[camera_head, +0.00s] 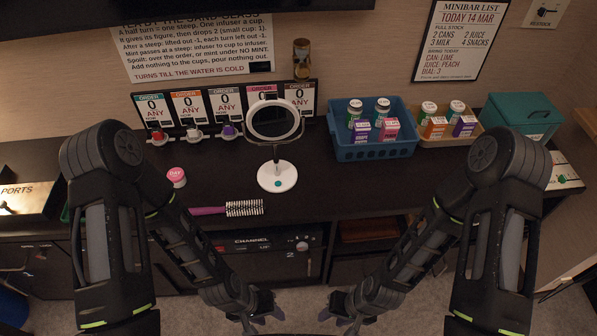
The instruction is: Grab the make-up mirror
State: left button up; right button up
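The make-up mirror (277,176) stands upright on the dark counter near the middle of the view.
A hairbrush (229,209) lies in front and left of the mirror. A pink-topped jar (176,176) stands farther left. Order cards (153,109) line the wall behind. A blue basket (373,150) with cans and cartons stands to the right. The counter right of the mirror's base is clear.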

aim_at(271, 170)
jog(key=z, duration=2.1)
jog(key=k+j, duration=0.15)
jog(key=j, duration=0.2)
jog(key=k+j, duration=0.1)
jog(key=j, duration=0.25)
jog(key=k+j+z, duration=0.1)
jog(key=j, duration=0.25)
jog(key=k+j, duration=0.2)
jog(key=j, duration=0.15)
jog(key=k+j, duration=0.15)
jog(key=j, duration=0.15)
